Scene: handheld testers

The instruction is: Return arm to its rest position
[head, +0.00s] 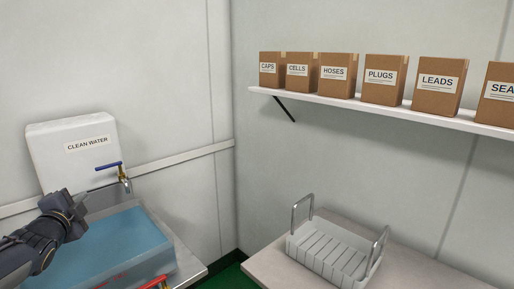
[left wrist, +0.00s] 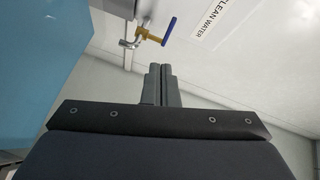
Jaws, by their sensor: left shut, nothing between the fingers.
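My left gripper (head: 78,203) comes in from the left in the head view, over the left side of the blue basin. In the left wrist view its two fingers (left wrist: 159,84) are together with nothing between them. A brass tap with a blue lever (head: 115,168) is to the right of the gripper and apart from it; the tap also shows in the left wrist view (left wrist: 155,35). My right gripper is not in either view.
A white tank labelled CLEAN WATER (head: 72,152) stands behind the basin (head: 130,240). A white rack with metal handles (head: 330,250) sits on the right counter (head: 270,268). Several labelled cardboard boxes (head: 384,80) stand on a wall shelf (head: 380,108). A green floor gap (head: 232,272) separates the counters.

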